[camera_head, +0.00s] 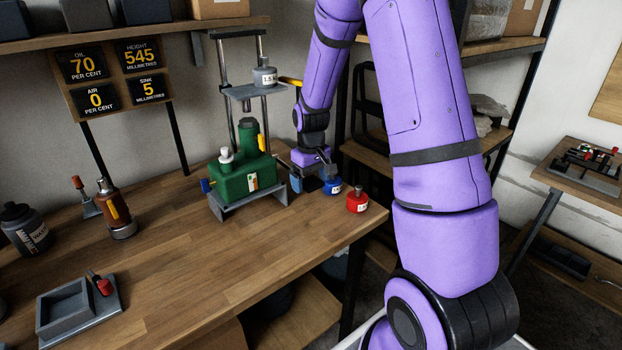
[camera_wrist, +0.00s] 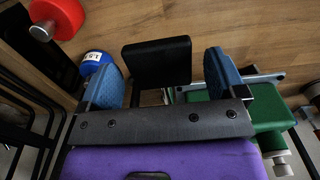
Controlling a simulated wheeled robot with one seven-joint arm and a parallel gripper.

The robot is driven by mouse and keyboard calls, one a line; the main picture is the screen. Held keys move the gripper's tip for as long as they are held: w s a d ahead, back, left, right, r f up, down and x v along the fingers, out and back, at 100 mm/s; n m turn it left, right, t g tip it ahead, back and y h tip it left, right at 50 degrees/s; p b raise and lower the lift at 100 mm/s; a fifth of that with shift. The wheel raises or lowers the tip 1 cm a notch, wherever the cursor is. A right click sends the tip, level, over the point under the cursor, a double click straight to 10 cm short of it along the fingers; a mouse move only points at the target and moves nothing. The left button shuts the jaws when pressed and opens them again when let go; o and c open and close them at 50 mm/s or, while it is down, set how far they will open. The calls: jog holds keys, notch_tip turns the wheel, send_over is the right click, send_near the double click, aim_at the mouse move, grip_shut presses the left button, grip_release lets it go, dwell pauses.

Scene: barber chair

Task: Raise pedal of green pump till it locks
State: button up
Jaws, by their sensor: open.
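The green pump (camera_head: 240,178) stands on a grey base on the wooden bench, and its green body also shows at the right of the wrist view (camera_wrist: 270,110). A flat black pad (camera_wrist: 157,62), which looks like the pedal, lies between my fingertips in the wrist view. My gripper (camera_head: 308,178) is low at the pump's right side in the head view. Its two blue fingers (camera_wrist: 163,80) are apart, one on either side of the pad, with gaps visible. The pad's height and its link to the pump are mostly hidden by my gripper.
A blue weight (camera_head: 332,185) and a red weight (camera_head: 357,200) stand close to my gripper near the bench edge. A grey weight (camera_head: 265,76) sits on the platform above the pump. An orange-brown bottle (camera_head: 116,210) stands left.

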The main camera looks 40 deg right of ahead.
jog(key=c, duration=1.2)
jog(key=shift+w+r, duration=0.2)
jog(key=shift+r, duration=0.6)
jog(key=shift+w+r, duration=0.2)
jog(key=shift+r, duration=0.65)
jog(key=shift+w+r, duration=0.2)
jog(key=shift+r, duration=0.6)
jog(key=shift+c, duration=0.4)
jog(key=o, duration=1.3)
jog(key=shift+f, duration=0.1)
notch_tip(320, 180, up, 11)
jog(key=shift+f, duration=0.1)
jog(key=shift+a, duration=0.1)
